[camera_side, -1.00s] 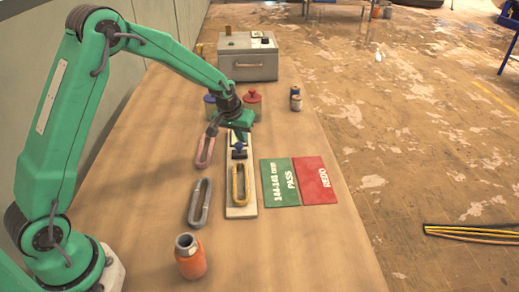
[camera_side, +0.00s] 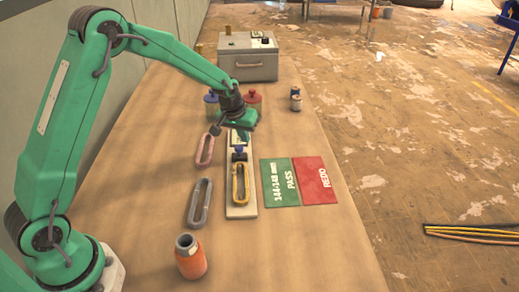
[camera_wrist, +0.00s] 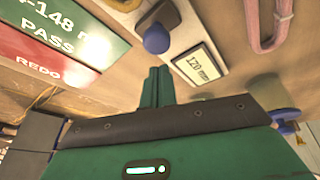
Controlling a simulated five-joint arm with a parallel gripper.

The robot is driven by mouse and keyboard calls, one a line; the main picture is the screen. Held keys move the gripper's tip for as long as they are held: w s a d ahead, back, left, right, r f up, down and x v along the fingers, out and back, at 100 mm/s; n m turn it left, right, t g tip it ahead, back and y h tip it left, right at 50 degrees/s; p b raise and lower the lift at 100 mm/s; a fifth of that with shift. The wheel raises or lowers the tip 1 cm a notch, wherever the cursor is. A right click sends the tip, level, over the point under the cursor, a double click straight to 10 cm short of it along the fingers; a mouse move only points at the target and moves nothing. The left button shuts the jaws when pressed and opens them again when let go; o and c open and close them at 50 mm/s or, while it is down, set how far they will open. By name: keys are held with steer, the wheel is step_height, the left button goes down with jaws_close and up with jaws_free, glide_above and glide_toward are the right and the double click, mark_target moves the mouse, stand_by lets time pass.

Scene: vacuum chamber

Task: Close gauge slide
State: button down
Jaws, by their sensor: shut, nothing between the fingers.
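The gauge is a long pale base (camera_side: 241,211) on the bench, with a dark slide that carries a blue knob (camera_side: 239,150). A yellow oval link (camera_side: 240,183) lies on the base, just in front of the slide; I cannot tell if they touch. My gripper (camera_side: 238,138) is shut and empty above the far end of the gauge, behind the knob. In the wrist view, the shut fingertips (camera_wrist: 158,72) point toward the blue knob (camera_wrist: 156,38) with a small gap. The gauge display (camera_wrist: 199,64) beside them seems to read 120 mm.
A pink link (camera_side: 205,150) and a grey link (camera_side: 199,203) lie left of the gauge. A green PASS mat (camera_side: 280,183) and a red REDO mat (camera_side: 315,181) lie right. An orange bottle (camera_side: 190,259) stands in front, a grey case (camera_side: 248,60) behind.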

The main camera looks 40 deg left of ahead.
steer(key=shift+w+a+r, duration=0.1)
steer(key=shift+w+a, duration=0.1)
steer(key=shift+w, duration=0.35)
steer(key=shift+w+a+r, duration=0.1)
steer(key=shift+w+a, duration=0.05)
steer(key=shift+w, duration=0.35)
steer(key=d+v, duration=0.1)
steer(key=v, duration=0.9)
steer(key=shift+r, duration=0.1)
steer(key=s+d+r+m+t, duration=0.1)
steer(key=s+r, duration=0.4)
steer(key=s, duration=0.3)
steer(key=s+d+r+m, duration=0.1)
steer(key=s+r, duration=0.4)
steer(key=s, duration=0.3)
steer(key=s+f+m, duration=0.1)
steer(key=s, duration=1.4)
steer(key=shift+s+d+t, duration=0.35)
steer(key=shift+d+t, duration=0.05)
steer(key=shift+d, duration=0.05)
